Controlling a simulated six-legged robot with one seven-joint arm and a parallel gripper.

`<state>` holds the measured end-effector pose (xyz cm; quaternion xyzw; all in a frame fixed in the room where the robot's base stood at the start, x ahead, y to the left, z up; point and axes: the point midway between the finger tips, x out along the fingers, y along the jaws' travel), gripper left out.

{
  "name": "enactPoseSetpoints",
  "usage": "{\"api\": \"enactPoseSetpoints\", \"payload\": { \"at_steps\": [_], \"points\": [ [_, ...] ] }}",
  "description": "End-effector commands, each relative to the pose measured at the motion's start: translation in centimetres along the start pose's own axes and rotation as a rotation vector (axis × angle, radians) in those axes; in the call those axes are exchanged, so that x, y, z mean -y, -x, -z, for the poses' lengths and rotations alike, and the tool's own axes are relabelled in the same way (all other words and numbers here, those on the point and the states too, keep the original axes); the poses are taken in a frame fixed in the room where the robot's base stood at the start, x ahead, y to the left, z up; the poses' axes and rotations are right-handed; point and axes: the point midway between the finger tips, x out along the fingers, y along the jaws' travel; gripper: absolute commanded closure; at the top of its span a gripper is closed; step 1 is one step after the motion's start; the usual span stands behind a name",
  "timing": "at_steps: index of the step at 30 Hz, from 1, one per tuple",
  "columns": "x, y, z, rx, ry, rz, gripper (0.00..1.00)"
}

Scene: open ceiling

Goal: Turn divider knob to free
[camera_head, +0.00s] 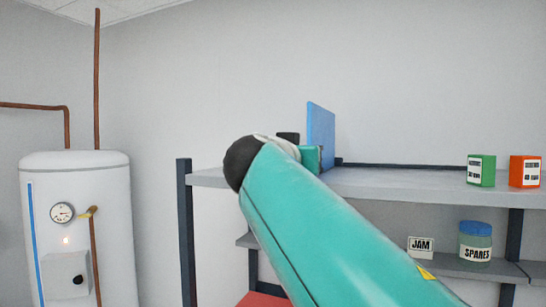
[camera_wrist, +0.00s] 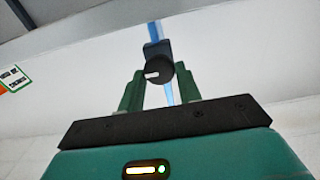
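The divider is an upright blue panel (camera_head: 321,136) on the top shelf, standing edge-on at the middle of the wrist view (camera_wrist: 156,32). Its black round knob (camera_wrist: 159,69) has a white mark pointing left. A dark block (camera_wrist: 157,50) sits behind the knob. My gripper (camera_wrist: 160,78) has its two green fingers on either side of the knob, tips close to its edges. I cannot tell whether they touch it. In the head view my teal arm hides the knob and most of the gripper.
The grey shelf (camera_head: 400,184) carries a green box (camera_head: 481,171) and an orange box (camera_head: 525,172) at right. Below are a JAM sign (camera_head: 420,247) and a SPARES jar (camera_head: 475,242). A white tank (camera_head: 76,225) stands left. The shelf between divider and boxes is clear.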

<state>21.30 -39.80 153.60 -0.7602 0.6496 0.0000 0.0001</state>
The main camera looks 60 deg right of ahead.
Motion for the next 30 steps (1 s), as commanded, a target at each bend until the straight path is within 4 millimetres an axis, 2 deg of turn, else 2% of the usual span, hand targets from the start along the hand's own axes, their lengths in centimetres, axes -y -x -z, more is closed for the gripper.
{"api": "enactPoseSetpoints", "payload": {
  "at_steps": [14,20,30],
  "points": [
    [0.01,0.04,0.0,0.0,0.063,0.0,0.89],
    [0.0,0.05,0.01,0.0,0.183,-0.002,0.89],
    [0.16,0.05,-0.05,0.001,0.489,-0.001,0.89]
  ]
}}
